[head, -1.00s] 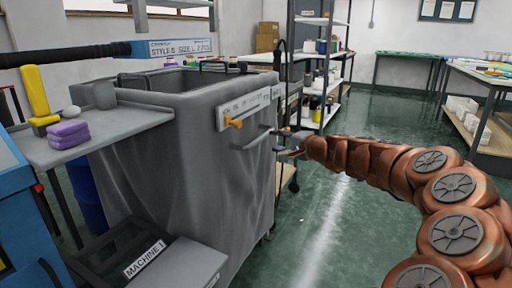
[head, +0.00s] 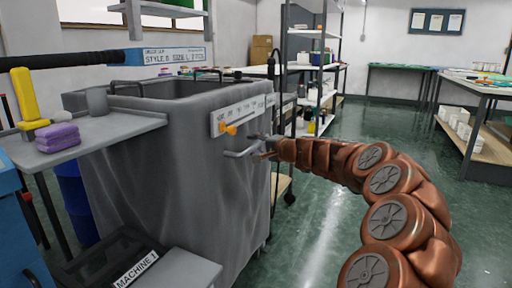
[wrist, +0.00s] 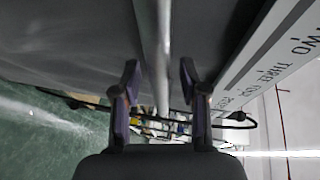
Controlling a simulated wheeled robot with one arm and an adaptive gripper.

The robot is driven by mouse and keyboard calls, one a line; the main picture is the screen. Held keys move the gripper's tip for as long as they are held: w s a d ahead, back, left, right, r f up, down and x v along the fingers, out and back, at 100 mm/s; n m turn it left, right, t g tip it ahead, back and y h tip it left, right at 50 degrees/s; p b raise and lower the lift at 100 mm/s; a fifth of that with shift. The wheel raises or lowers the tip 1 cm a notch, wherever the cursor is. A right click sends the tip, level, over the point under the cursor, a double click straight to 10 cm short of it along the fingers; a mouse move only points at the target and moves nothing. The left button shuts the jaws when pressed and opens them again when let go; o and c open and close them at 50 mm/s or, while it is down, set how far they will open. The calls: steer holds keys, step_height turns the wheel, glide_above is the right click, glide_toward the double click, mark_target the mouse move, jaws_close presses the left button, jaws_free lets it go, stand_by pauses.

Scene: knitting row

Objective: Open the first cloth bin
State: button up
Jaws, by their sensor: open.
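The first cloth bin (head: 165,185) is a tall grey fabric-sided bin at left centre of the head view. Its near face carries a pale label strip with an orange pointer (head: 229,129) and, just below, a metal bar handle (head: 241,152). My gripper (head: 265,147) is at the handle's right end. In the wrist view my gripper (wrist: 159,66) is open, and the handle bar (wrist: 163,50) runs between its two fingers, with gaps visible on both sides. The label strip (wrist: 270,60) shows on the right there.
A side shelf (head: 100,132) with a purple folded cloth (head: 57,137) and a yellow tool (head: 25,92) juts out left of the bin. A grey box marked MACHINE 1 (head: 175,272) stands low in front. Shelving (head: 320,75) stands behind; the green floor (head: 345,205) at right is open.

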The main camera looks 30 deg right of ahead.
steer(key=shift+c, duration=0.3)
jaws_close()
stand_by(0.3)
